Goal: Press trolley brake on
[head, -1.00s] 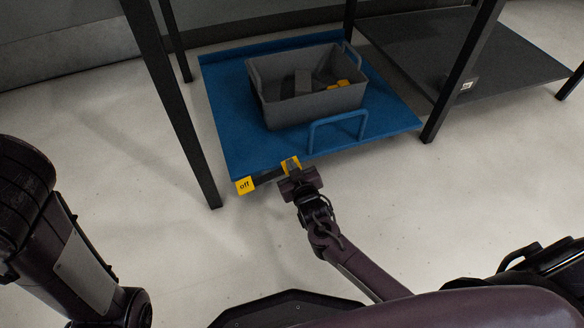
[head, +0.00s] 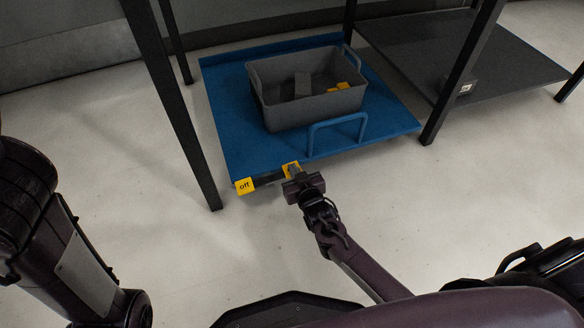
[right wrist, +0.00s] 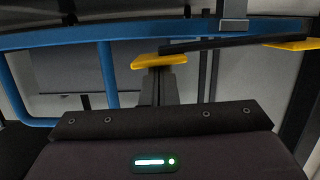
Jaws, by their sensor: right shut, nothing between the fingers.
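The blue trolley (head: 232,133) stands on the floor under the table. Its brake is a dark bar (head: 268,179) at the front edge with a yellow pad at each end. The left pad (head: 245,186) reads "off". The right pad (head: 288,166) is partly covered by my right gripper (head: 294,173), so its label does not show. My right gripper is shut and empty, with its tips at this pad. In the right wrist view the fingers (right wrist: 160,88) overlap the near yellow pad (right wrist: 158,61); firm contact is hard to tell. My left gripper is out of view.
A grey bin (head: 318,108) with several small items sits on the trolley. A blue handle (head: 337,122) rises right of the brake. Dark table legs (head: 180,110) flank the trolley. The floor in front is clear.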

